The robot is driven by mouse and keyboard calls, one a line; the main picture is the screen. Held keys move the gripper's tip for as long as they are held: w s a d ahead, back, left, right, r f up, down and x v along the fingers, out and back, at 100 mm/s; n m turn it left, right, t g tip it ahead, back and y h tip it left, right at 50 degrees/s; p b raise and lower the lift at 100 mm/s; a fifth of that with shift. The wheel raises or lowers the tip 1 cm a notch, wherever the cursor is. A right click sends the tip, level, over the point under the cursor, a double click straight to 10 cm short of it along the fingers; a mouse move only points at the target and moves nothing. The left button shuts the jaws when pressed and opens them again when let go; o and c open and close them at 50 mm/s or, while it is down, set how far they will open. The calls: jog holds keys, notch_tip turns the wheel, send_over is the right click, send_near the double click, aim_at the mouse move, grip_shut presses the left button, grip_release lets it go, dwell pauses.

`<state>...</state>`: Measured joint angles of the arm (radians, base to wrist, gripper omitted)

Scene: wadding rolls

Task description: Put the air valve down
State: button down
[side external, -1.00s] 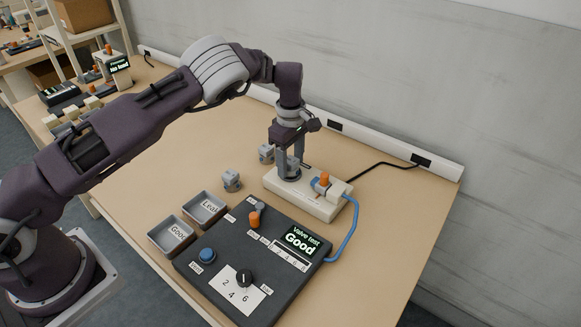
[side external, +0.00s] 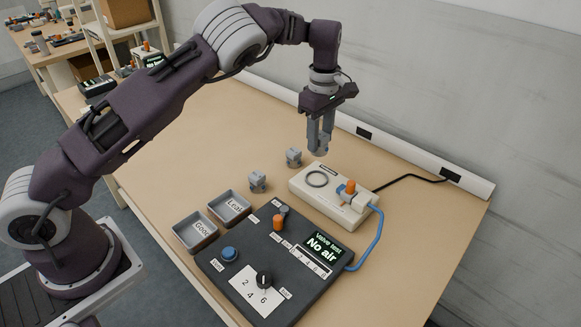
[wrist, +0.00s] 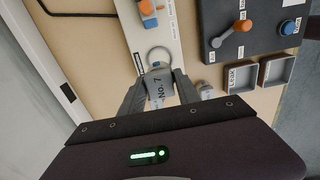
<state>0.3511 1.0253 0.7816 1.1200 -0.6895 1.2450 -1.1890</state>
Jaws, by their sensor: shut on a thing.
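My gripper (side external: 319,150) is shut on a grey air valve (wrist: 160,85) marked "No. 7". It holds the valve in the air above the back of the white test stand (side external: 333,212). The ring seat (side external: 317,179) on the stand is empty. In the wrist view the ring seat (wrist: 159,55) shows just beyond the valve. Two trays stand left of the dark panel: the Good tray (side external: 187,236) and the Leak tray (side external: 222,210). Both look empty where their insides show. The panel's display (side external: 323,246) reads "Valve test No air".
Two more grey valves stand on the table, one near the Leak tray (side external: 257,182) and one left of the stand (side external: 293,157). A blue hose (side external: 376,235) joins stand and panel. A black cable (side external: 405,179) runs to the wall strip. The table's left middle is clear.

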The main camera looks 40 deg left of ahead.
jog(key=shift+r, duration=0.25)
jog(key=shift+a, duration=0.15)
jog(key=s+a+f+m, duration=0.2)
jog(key=s+a+f, duration=0.1)
jog(key=s+a, duration=0.4)
jog(key=s+a+f+m, duration=0.1)
jog(key=s+a+f, duration=0.1)
jog(key=s+a, duration=0.45)
jog(key=s+d+r+m, duration=0.1)
jog(key=s+d+m, duration=0.1)
jog(key=s+m, duration=1.4)
jog(key=shift+n, duration=0.4)
jog(key=f, duration=0.1)
jog(key=s+f, duration=0.1)
jog(key=f, duration=0.1)
jog(key=s+d+f, duration=0.1)
jog(key=f, duration=0.1)
jog(key=shift+s, duration=0.2)
jog(key=shift+f, duration=1.9)
jog(key=shift+a+f, duration=0.1)
jog(key=shift+f, duration=0.2)
